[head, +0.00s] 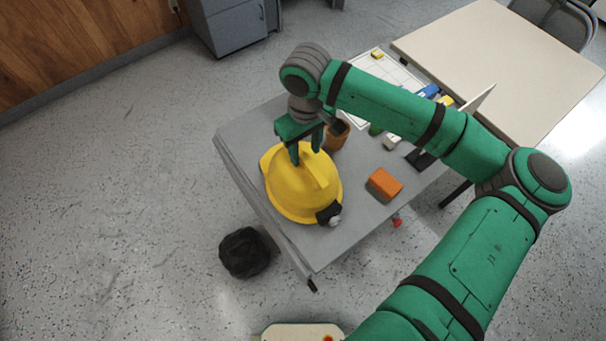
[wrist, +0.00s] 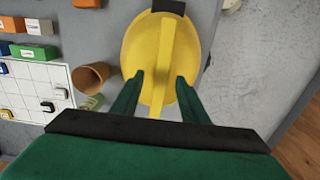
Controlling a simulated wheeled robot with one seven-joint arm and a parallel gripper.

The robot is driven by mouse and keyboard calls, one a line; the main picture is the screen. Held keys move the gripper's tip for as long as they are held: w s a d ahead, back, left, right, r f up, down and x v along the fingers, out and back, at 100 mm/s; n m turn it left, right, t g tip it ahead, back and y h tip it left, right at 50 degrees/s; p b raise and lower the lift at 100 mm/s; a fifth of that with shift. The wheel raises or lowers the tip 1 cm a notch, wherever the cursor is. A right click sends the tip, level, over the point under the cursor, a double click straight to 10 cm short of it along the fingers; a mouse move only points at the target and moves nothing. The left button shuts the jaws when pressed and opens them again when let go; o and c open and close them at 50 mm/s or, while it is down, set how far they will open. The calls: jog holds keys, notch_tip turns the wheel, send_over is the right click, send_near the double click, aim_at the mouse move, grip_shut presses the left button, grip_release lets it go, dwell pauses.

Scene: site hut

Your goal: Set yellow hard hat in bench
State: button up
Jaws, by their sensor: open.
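The yellow hard hat (head: 296,190) sits on the grey bench (head: 322,256) near its left edge, with a dark lamp-like piece at its front. In the wrist view the hat (wrist: 158,62) lies ahead of my fingers, its raised ridge running between them. My gripper (head: 307,152) is open just above the top of the hat. In the wrist view my gripper's fingers (wrist: 158,82) stand apart on either side of the ridge. I cannot tell whether they touch the hat.
A brown cup (head: 336,137) stands close behind the hat. An orange box (head: 384,184) lies to its right. A gridded white board (head: 388,75) with small blocks is at the back. A black bag-like object (head: 245,252) is on the floor. A beige table (head: 490,50) stands behind.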

jog(key=shift+a+f, duration=0.1)
jog(key=shift+f, duration=0.75)
grip_shut()
jog(key=shift+r, duration=0.1)
